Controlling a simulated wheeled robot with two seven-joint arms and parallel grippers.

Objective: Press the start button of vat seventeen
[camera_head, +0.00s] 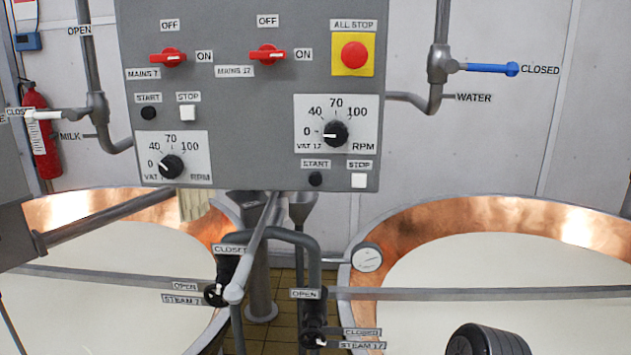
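The grey control panel (225,100) hangs in the upper middle of the head view. The round black start button (316,179) of vat seventeen is at its lower right, under a START label. Neither gripper shows. A dark ribbed part (487,341) at the bottom right may be mine; I cannot tell.
Vat seven's start button (149,113) and dial (171,166) are on the panel's left. A red ALL STOP button (354,56) is top right. Copper vats (480,212) with pale contents stand below on both sides. Steam pipes (300,240) and a gauge (367,257) are below the panel.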

